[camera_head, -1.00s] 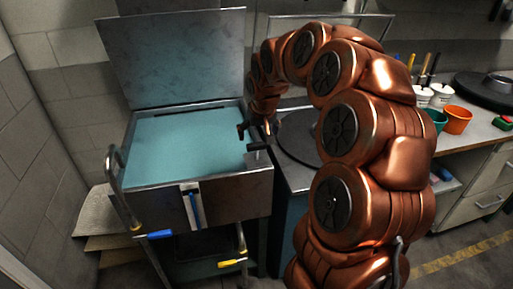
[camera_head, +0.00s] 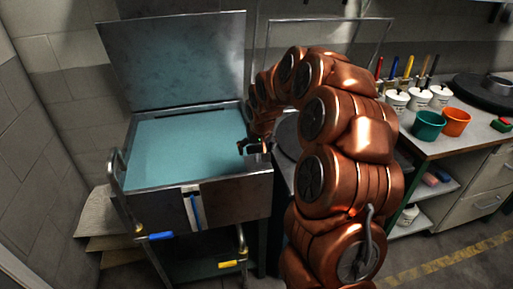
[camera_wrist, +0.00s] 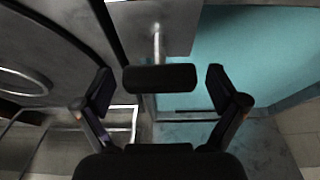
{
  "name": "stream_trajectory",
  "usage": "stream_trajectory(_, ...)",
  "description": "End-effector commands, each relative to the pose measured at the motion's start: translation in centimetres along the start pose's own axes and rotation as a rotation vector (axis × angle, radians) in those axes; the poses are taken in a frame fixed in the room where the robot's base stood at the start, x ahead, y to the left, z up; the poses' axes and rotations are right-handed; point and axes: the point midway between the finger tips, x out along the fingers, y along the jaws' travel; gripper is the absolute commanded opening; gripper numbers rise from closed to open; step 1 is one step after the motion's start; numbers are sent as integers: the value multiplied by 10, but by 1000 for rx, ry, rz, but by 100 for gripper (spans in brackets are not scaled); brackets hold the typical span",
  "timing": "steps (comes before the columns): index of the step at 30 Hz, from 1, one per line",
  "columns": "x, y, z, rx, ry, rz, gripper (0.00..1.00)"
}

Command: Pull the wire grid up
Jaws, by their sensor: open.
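A metal tank (camera_head: 232,189) with a raised lid (camera_head: 175,60) holds teal liquid (camera_head: 185,140). A black bar handle (camera_wrist: 160,78) on a thin metal stem (camera_wrist: 156,45) stands at the tank's right edge. I cannot make out a wire grid in the liquid. My gripper (camera_head: 253,146) is at the tank's right rim. In the wrist view my gripper (camera_wrist: 157,88) is open, with one finger on each side of the handle and gaps between. Contact with the handle is not visible. My arm hides part of the area to the right.
A thin upright metal frame (camera_head: 330,19) stands behind my arm. A dark round plate (camera_wrist: 40,65) lies beside the tank. The counter at right carries a green cup (camera_head: 429,126), an orange cup (camera_head: 456,121) and several white pots (camera_head: 418,99).

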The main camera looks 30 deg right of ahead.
Motion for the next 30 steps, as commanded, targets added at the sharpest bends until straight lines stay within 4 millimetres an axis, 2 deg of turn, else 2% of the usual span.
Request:
stream_trajectory(5, 0, 0, 0, 0, 0, 0, 94)
stream_trajectory(30, 0, 0, 0, 0, -1, 1, 8)
